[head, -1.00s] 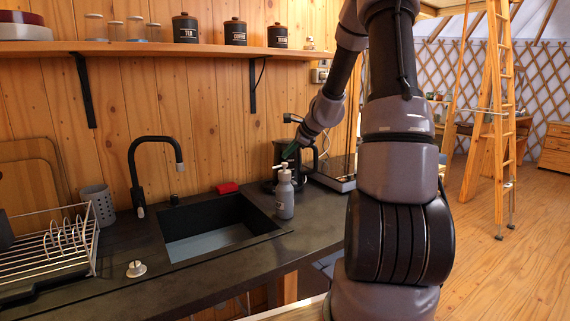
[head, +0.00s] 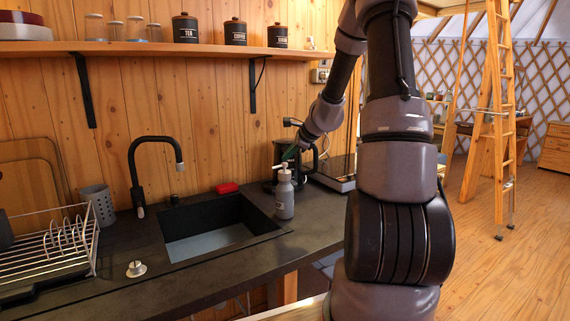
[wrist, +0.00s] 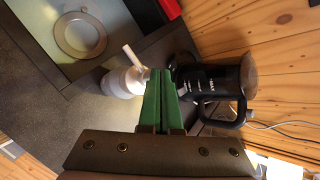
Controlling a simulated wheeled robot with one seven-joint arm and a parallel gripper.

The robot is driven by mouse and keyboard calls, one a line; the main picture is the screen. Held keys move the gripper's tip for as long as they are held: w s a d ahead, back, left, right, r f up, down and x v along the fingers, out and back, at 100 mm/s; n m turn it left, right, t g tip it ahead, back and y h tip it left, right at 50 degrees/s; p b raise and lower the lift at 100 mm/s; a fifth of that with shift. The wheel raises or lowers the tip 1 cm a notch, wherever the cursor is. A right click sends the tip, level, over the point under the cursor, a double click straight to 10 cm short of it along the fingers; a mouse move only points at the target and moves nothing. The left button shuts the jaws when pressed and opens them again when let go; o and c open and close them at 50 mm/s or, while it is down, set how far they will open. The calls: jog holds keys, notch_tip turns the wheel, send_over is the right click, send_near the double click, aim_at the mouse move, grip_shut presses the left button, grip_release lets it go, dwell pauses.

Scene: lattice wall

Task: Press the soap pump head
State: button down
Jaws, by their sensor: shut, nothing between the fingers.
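The soap bottle (head: 284,197) is grey with a white pump head (head: 284,168). It stands upright on the dark counter, right of the sink. In the wrist view the bottle (wrist: 122,82) is seen from above, with its white pump spout (wrist: 132,55) pointing up and left. My gripper (head: 290,153) has green fingers, shut together and empty. In the wrist view the fingertips (wrist: 160,75) are just right of the pump head and overlap its edge. I cannot tell whether they touch it.
A black kettle (wrist: 215,85) stands close to the right of the fingers. The sink (head: 215,228), black faucet (head: 150,145) and red sponge (head: 227,188) are left of the bottle. A dish rack (head: 50,250) is at far left.

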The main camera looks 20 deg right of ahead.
jog(key=shift+f, duration=0.75)
dwell(0.5)
jog(key=shift+r, duration=1.3)
jog(key=shift+r, duration=2.5)
